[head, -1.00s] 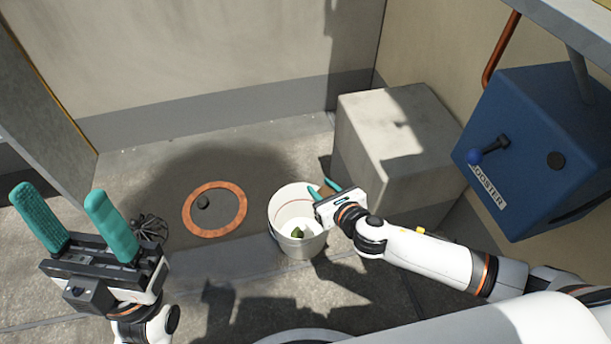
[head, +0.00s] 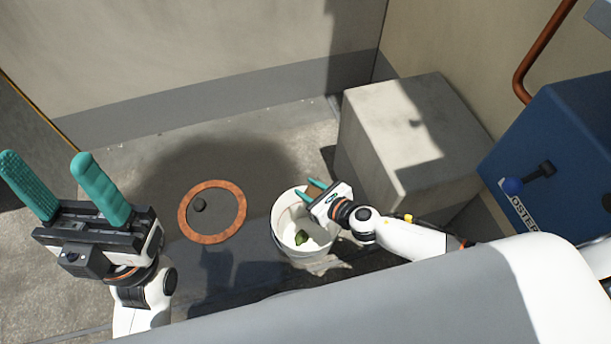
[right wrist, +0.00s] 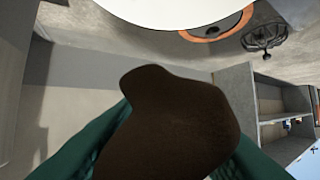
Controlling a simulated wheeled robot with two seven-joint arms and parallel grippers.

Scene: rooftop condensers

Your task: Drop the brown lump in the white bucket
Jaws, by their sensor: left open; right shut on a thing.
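The white bucket (head: 282,240) stands on the floor in the middle of the head view, with a small green thing (head: 301,238) inside it. My right gripper (head: 309,190) is at the bucket's right rim, shut on the brown lump (head: 316,187). In the right wrist view the brown lump (right wrist: 172,125) fills the middle between the teal fingers, and the bucket's pale side (right wrist: 190,12) shows at the top. My left gripper (head: 65,190) is open and empty, raised at the far left.
A concrete block (head: 385,130) stands behind right. A blue box with a lever (head: 560,150) is at the right.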

